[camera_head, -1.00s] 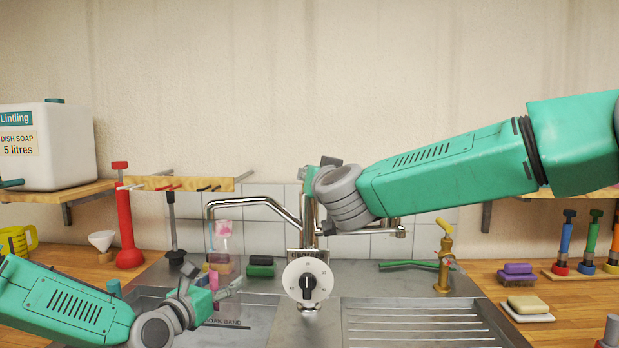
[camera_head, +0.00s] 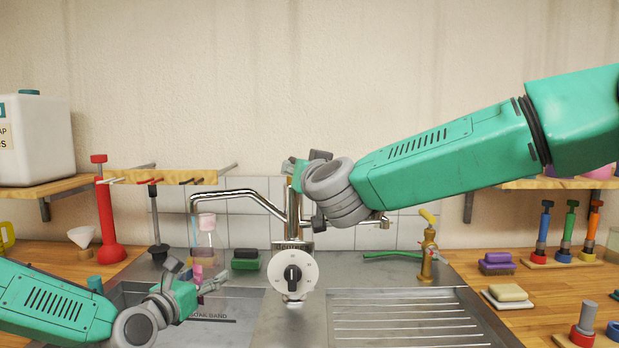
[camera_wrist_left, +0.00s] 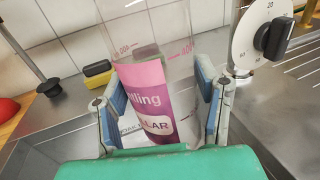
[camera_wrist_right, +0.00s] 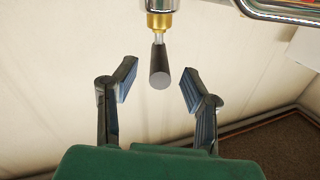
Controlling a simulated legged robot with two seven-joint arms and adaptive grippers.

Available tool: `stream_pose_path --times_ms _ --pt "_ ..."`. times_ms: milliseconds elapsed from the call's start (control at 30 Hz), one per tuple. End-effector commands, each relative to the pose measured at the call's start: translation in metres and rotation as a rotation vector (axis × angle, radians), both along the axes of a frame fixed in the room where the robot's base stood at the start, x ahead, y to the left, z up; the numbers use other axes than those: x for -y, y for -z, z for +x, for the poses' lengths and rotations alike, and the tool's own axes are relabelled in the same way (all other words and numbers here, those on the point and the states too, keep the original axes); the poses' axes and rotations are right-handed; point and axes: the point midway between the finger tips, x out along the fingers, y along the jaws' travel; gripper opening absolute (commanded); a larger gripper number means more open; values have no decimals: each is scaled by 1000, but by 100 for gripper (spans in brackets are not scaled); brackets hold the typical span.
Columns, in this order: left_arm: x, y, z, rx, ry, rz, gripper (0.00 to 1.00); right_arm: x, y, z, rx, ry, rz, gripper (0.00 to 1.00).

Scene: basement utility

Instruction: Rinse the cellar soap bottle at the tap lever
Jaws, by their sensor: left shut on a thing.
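The cellar soap bottle is clear with a pink and purple label (camera_wrist_left: 150,95); in the head view the bottle (camera_head: 203,241) stands upright, close by the chrome spout's left end. My left gripper (camera_head: 190,284) is shut on it, with a finger on each side in the left wrist view (camera_wrist_left: 160,105). The tap lever (camera_wrist_right: 160,66) has a black tapered handle below a brass fitting. My right gripper (camera_wrist_right: 160,85) is open, its fingers on either side of the lever and apart from it. In the head view my right wrist hides the lever.
A white dial (camera_head: 293,272) is on the tap column. A green sponge (camera_head: 246,259) lies behind the basin. A brass tap (camera_head: 428,250) stands right, above the ribbed drainer (camera_head: 410,322).

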Motion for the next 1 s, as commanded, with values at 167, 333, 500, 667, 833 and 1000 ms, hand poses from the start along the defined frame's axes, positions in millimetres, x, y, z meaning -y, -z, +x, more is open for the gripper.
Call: stream_pose_path --times_ms 167,333,500,667,833,1000 --pt "0 0 0 1 0 0 27 9 0 -35 0 -2 -3 39" --pt "0 0 0 0 0 -1 27 16 1 -65 -1 -1 -2 39" --pt "-1 0 1 0 0 -1 27 20 2 -84 -3 -2 -3 39" --pt "-1 1 1 0 0 -1 27 22 2 -90 -3 0 -2 39" --pt "-1 1 1 0 0 -1 27 22 2 -90 -3 0 -2 39" --pt "-1 0 1 0 0 -1 27 22 2 -90 -3 0 -2 39"
